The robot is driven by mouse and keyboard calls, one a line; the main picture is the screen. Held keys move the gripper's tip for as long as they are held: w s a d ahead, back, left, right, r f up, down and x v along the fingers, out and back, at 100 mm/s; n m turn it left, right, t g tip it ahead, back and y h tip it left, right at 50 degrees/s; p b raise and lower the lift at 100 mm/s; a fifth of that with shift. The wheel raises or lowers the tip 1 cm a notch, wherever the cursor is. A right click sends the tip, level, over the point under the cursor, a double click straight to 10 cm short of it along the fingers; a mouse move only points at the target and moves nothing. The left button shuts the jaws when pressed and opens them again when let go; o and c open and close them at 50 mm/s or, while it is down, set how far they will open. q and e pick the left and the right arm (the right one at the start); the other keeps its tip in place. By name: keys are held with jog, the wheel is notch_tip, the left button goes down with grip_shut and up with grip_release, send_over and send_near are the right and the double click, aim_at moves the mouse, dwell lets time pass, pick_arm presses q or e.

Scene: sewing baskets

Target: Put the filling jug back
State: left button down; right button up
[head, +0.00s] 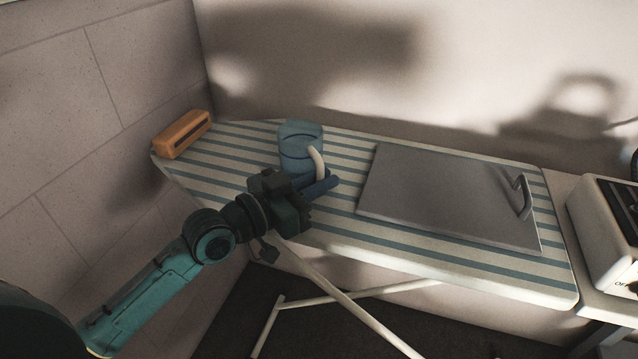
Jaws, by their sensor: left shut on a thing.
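The blue filling jug (300,141), with a pale handle (317,162) facing right and toward me, is upright at the left part of the striped ironing board (350,232). My left gripper (318,183) reaches in from the lower left and is shut on the jug, with its fingers at the low end of the handle. The gripper hides the jug's lower front, so I cannot tell whether its base touches the board. My right gripper is not in view.
A grey flat panel with a handle (450,198) lies on the board right of the jug. An orange slotted box (182,133) sits at the board's left end. A white appliance (606,228) stands at the right edge. Walls close in behind and left.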

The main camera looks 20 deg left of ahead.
pick_arm(q)
jog(key=shift+f, duration=0.1)
jog(key=c, duration=1.5)
grip_release()
jog(key=shift+r, duration=0.2)
jog(key=shift+b+v, duration=0.35)
jog(key=shift+v, duration=5.65)
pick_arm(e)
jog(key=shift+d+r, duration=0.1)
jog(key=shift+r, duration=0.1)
